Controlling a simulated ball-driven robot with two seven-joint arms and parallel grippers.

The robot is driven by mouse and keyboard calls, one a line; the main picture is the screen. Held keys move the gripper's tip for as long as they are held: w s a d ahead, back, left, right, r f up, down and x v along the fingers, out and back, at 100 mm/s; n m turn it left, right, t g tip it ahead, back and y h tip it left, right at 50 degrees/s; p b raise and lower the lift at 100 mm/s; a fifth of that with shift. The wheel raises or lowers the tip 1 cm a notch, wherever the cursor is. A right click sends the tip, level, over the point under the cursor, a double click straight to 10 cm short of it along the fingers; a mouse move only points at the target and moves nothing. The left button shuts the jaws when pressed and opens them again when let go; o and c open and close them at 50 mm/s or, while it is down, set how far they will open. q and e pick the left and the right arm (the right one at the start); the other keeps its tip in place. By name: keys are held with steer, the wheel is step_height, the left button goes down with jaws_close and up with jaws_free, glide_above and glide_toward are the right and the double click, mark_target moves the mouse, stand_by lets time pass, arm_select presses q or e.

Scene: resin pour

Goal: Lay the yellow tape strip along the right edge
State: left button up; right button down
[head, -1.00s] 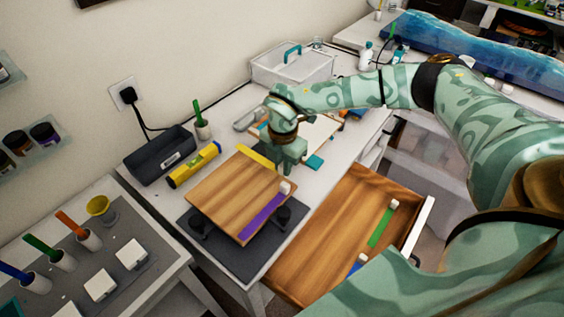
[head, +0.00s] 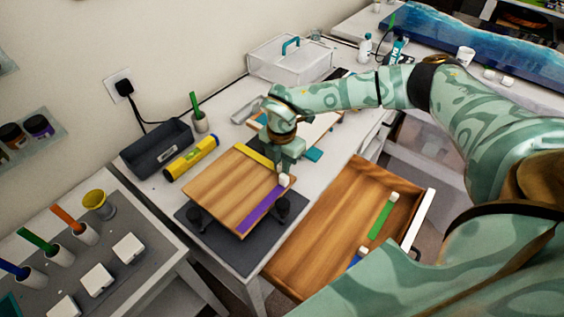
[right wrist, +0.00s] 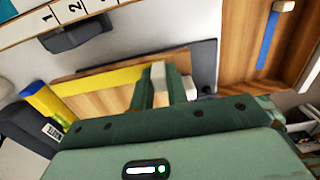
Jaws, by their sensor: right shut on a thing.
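The wooden board (head: 228,190) lies on black supports over a dark mat (head: 186,213). The yellow tape strip (head: 253,155) lies along, or just above, the board's upper-right edge in the head view; contact cannot be judged. It also shows in the right wrist view (right wrist: 100,80). My right gripper (head: 281,166) is at the strip's right end, shut on its white end block (right wrist: 158,74). A purple strip (head: 262,210) lies along the board's lower-right edge, its white block (head: 284,180) close to my gripper. The fingers hide the yellow strip's end in the head view. My left gripper is out of view.
An open wooden drawer (head: 318,253) holds a green strip (head: 382,217) and a blue strip. A yellow level (head: 190,158) and a dark bin (head: 157,152) stand left of the board. A clear box (head: 290,62) stands behind. Cups with brushes stand at lower left.

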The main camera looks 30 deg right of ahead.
steer(key=shift+f, duration=0.15)
steer(key=c, duration=0.7)
jaws_free()
steer(key=shift+o, duration=0.2)
steer(key=shift+r+p, duration=2.8)
steer(key=shift+r, duration=0.25)
